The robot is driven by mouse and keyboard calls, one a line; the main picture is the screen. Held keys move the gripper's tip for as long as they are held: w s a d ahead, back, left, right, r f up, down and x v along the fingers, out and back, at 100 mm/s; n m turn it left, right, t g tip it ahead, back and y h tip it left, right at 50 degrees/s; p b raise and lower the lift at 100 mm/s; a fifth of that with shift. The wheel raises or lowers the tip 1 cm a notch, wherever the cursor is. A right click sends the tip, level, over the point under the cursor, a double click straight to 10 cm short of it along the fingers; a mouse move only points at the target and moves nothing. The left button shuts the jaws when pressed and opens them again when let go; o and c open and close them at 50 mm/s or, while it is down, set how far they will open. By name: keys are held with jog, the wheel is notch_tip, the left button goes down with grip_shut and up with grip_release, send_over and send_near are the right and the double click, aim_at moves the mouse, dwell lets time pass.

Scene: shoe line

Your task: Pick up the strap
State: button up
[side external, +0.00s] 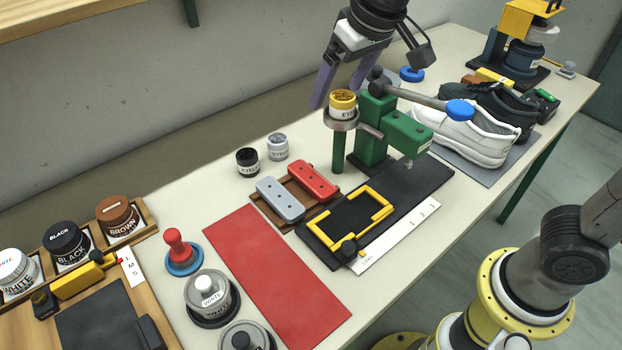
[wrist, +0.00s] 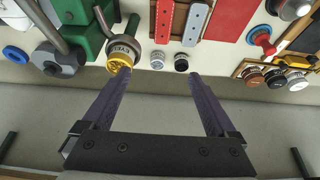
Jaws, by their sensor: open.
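Two strap-like strips with holes lie side by side on a brown tray (side external: 262,205): a red strip (side external: 313,179) and a grey strip (side external: 280,199). I cannot tell which one is the strap. In the wrist view the red strip (wrist: 165,20) and the grey strip (wrist: 196,22) are at the top, beyond my fingertips. My gripper (side external: 338,92) has purple fingers and is above the bench's back side, behind the green press and apart from the strips. In the wrist view my gripper (wrist: 162,75) is open, with nothing held between its fingers.
A green press (side external: 378,125) with a yellow-topped eyelet pot (side external: 343,104) stands close to my fingers. Two small eyelet pots, black (side external: 247,162) and grey (side external: 278,147), stand behind the tray. A black plate with a yellow frame (side external: 385,207) lies right of it, a red mat (side external: 275,275) in front.

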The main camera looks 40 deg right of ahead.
send_near(310, 177)
jog(key=shift+x, duration=4)
jog(key=c, duration=1.5)
jog(key=shift+o, duration=0.2)
jog(key=shift+r, duration=0.15)
